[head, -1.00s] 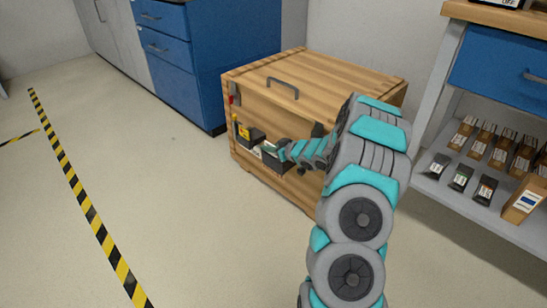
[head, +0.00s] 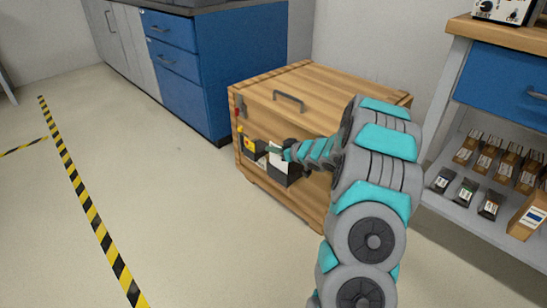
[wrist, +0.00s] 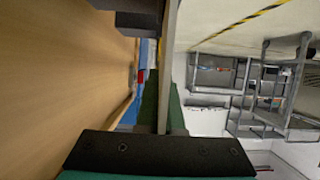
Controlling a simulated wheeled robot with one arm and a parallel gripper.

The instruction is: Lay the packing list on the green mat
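The packing list (head: 277,157) looks like a white sheet standing upright in a black holder on the front side of the wooden cart (head: 330,95). My gripper (head: 285,153) is at the sheet's upper right edge, its fingertips small and partly hidden. In the wrist view a thin pale strip, the sheet nearly edge-on (wrist: 172,60), runs between my two green fingers (wrist: 163,112), which lie close against it on both sides. A dark block (wrist: 138,20), probably the holder, shows beyond at the top. No green mat shows in any view.
The cart's lid is closed, with a dark handle (head: 288,98) on top. Another black holder (head: 255,147) with yellow items is left of the sheet. Blue drawers (head: 185,70) stand behind; a shelf bench (head: 480,190) with small boxes stands right.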

